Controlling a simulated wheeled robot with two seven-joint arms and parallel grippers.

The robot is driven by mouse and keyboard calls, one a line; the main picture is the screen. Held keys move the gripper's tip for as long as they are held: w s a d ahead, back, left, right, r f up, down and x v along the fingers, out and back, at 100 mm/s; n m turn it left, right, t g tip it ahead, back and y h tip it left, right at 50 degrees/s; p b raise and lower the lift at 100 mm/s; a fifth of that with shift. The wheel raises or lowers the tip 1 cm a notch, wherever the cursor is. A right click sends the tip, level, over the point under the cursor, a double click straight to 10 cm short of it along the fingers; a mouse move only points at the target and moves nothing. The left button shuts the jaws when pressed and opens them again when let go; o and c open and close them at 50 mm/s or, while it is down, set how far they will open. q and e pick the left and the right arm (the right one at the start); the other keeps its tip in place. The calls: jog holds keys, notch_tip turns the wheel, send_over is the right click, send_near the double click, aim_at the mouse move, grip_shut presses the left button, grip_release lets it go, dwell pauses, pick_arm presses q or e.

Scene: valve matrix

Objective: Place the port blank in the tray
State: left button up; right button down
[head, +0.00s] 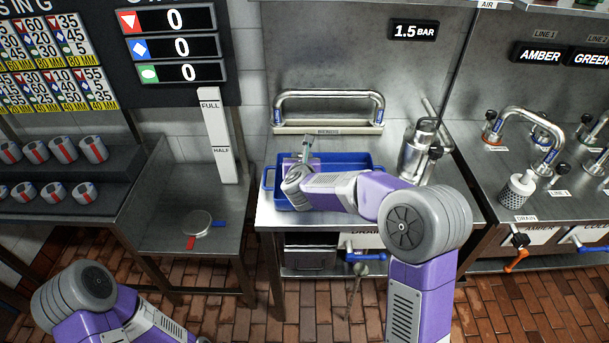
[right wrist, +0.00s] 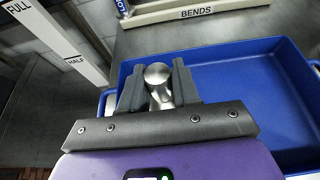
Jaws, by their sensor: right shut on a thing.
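The port blank (right wrist: 158,76) is a bare metal piece with a rounded end. My right gripper (right wrist: 160,88) is shut on it, with a dark finger on each side. The blue tray (right wrist: 235,85) lies beyond and to the right of the gripper in the right wrist view, and its visible floor is empty. In the head view my right gripper (head: 304,158) is over the left part of the tray (head: 350,160), which sits on the steel bench. My forearm hides part of the tray. I cannot tell whether the blank touches the tray. My left gripper is out of view.
A bent pipe (head: 328,95) stands on the BENDS rack behind the tray. A metal canister (head: 418,150) stands right of the tray. A round metal disc (head: 197,222) lies on the lower steel surface at left. A white FULL/HALF gauge (head: 218,135) stands behind it.

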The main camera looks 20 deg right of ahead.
jog(key=shift+f+b, duration=0.75)
jog(key=shift+f, duration=1.65)
jog(key=shift+f, duration=0.1)
jog(key=shift+f+b, duration=0.1)
jog(key=shift+b, duration=0.2)
jog(key=c, duration=0.8)
grip_release()
jog(key=shift+r+p, duration=0.3)
jog(key=shift+p, duration=0.15)
jog(key=v, duration=1.2)
jog(key=shift+p, duration=0.45)
